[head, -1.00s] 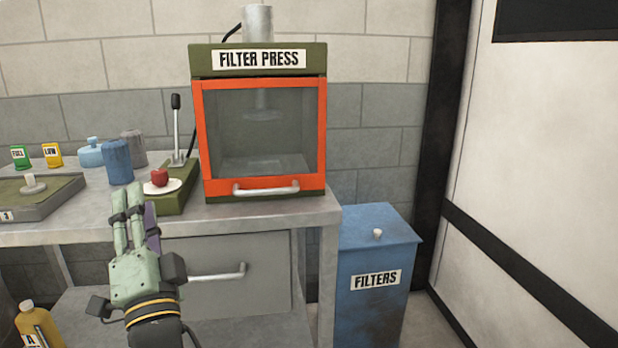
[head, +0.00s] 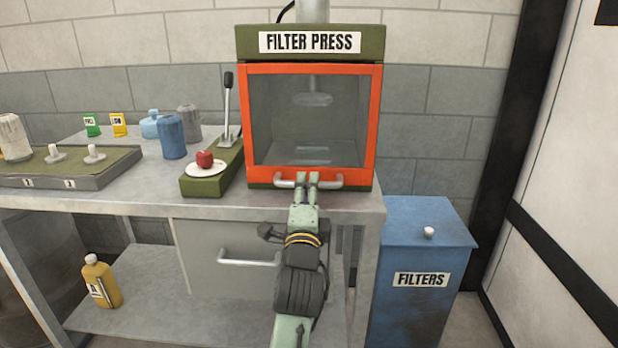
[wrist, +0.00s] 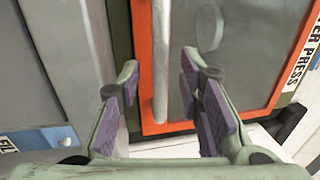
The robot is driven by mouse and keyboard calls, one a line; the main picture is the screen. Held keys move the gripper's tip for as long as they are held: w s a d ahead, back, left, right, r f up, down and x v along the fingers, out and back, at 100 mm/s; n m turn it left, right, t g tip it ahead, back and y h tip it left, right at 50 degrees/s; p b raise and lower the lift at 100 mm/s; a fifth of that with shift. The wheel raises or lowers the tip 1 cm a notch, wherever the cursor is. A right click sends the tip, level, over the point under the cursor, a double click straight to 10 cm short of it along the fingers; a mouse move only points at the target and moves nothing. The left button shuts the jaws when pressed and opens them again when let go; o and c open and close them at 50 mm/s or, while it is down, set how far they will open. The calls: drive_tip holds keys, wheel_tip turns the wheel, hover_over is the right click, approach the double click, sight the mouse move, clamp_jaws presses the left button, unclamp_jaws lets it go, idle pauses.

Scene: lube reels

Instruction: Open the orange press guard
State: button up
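The filter press has an orange-framed guard (head: 369,125) with a clear pane, closed against the front of the press. A pale bar handle (head: 328,182) runs along the guard's lower edge. My gripper (head: 307,177) is at the middle of this handle. In the wrist view the orange frame (wrist: 146,60) and the handle (wrist: 160,62) stand upright in the picture. My open gripper (wrist: 160,68) has its purple-padded fingers spread on either side of the handle. I cannot tell whether either finger touches it. The fingers hide part of the handle in the head view.
A green lever base (head: 200,186) with a red knob stands left of the press. A blue filters bin (head: 420,310) stands to the right. Blue and grey containers stand further left.

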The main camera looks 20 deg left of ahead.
drive_tip(key=shift+x, duration=1.25)
drive_tip(key=shift+c, duration=0.5)
clamp_jaws()
